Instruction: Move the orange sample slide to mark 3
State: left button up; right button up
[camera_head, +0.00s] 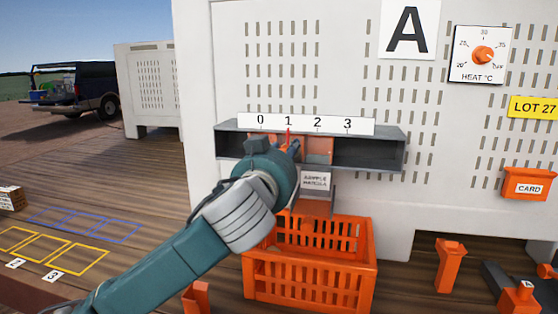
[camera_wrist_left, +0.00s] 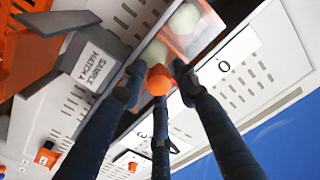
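The orange sample slide (camera_head: 319,150) sits in a grey rail housing (camera_head: 368,152) on the white panel. A white scale (camera_head: 362,126) above it reads 0 to 3, and a red pointer (camera_head: 288,135) stands at 1. My left gripper (camera_head: 287,152) is at the slide's front and hides part of it. In the left wrist view its fingers (camera_wrist_left: 160,76) stand around an orange round knob (camera_wrist_left: 157,84), with slim gaps beside it. The slide (camera_wrist_left: 178,28) shows pale discs behind the fingers. My right gripper is not in view.
Below the rail are the sample hatch (camera_head: 316,182) and an orange crate (camera_head: 310,270). An orange card box (camera_head: 528,184) and a heat dial (camera_head: 483,55) are on the panel at right. The rail's right part, under 3, is empty.

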pick_arm(q)
jog(key=v, duration=1.1)
